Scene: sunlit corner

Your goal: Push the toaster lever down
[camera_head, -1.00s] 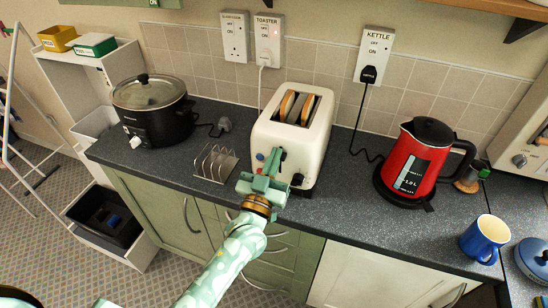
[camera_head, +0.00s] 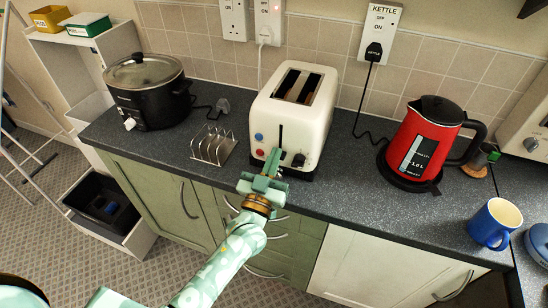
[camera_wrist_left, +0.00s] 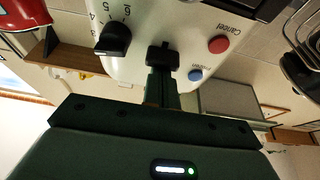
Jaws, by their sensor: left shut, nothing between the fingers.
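The black lever (camera_wrist_left: 162,56) shows in the left wrist view, just beyond my fingertips. In the head view a dark vertical slot shows above my gripper, which hides the lever's place. My left gripper (camera_head: 268,167) is shut and empty at the toaster's lower front; its fingers (camera_wrist_left: 161,88) point at the lever. Touching or apart, I cannot tell. My right gripper is not in view.
A toast rack (camera_head: 213,146) and a black slow cooker (camera_head: 150,95) stand left of the toaster. A red kettle (camera_head: 425,135) and a blue mug (camera_head: 490,226) stand to the right. Sockets are on the tiled wall behind. Bare counter lies between toaster and kettle.

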